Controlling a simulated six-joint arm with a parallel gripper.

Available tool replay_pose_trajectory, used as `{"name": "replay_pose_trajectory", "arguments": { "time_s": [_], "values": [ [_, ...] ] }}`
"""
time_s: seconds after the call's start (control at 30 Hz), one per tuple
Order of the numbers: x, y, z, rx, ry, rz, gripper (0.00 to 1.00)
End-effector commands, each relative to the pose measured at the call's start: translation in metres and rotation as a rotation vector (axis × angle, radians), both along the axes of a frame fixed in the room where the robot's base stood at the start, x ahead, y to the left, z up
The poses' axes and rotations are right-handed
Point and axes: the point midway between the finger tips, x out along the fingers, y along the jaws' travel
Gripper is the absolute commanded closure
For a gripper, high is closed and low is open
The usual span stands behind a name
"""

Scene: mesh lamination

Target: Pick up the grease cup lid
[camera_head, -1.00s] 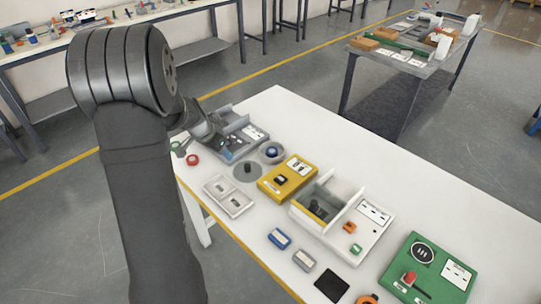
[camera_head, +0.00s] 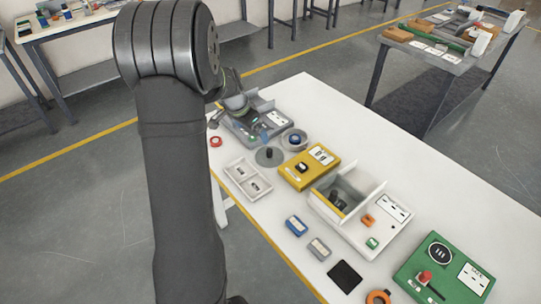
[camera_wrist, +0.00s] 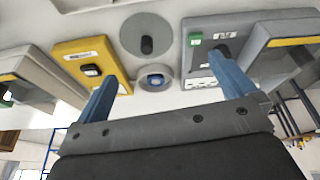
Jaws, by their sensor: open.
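A flat grey disc with a black knob, which looks like the grease cup lid (camera_head: 270,158), lies on the white table; it also shows at the top of the wrist view (camera_wrist: 130,36). A round grey cup with something blue inside (camera_head: 294,140) stands beside it, apart from it, and shows in the wrist view (camera_wrist: 153,78). My gripper (camera_wrist: 166,68) is open and empty, its two blue fingers spread either side of the cup in the picture. In the head view it is small, over the grey tray, and partly hidden by my arm.
A grey tray unit (camera_head: 285,122) stands behind the lid, a yellow box (camera_head: 318,156) to its right, and a white two-part tray (camera_head: 236,168) to its left. A red round piece (camera_head: 215,142) lies near the table's left edge. Bare table (camera_head: 345,115) lies behind.

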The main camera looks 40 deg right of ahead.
Motion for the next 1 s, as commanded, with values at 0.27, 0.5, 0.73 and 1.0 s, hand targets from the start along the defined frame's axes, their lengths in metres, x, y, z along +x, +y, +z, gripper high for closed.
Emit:
{"name": "replay_pose_trajectory", "arguments": {
  "time_s": [0.27, 0.5, 0.73, 1.0],
  "values": [
    [-0.029, -0.035, 0.052, 0.181, 0.011, 0.039, 0.00],
    [-0.031, -0.039, 0.033, 0.215, 0.011, 0.059, 0.00],
    [-0.030, -0.045, -0.019, 0.214, 0.011, 0.058, 0.00],
    [-0.028, -0.051, -0.059, 0.211, 0.009, 0.057, 0.00]
  ]
}}
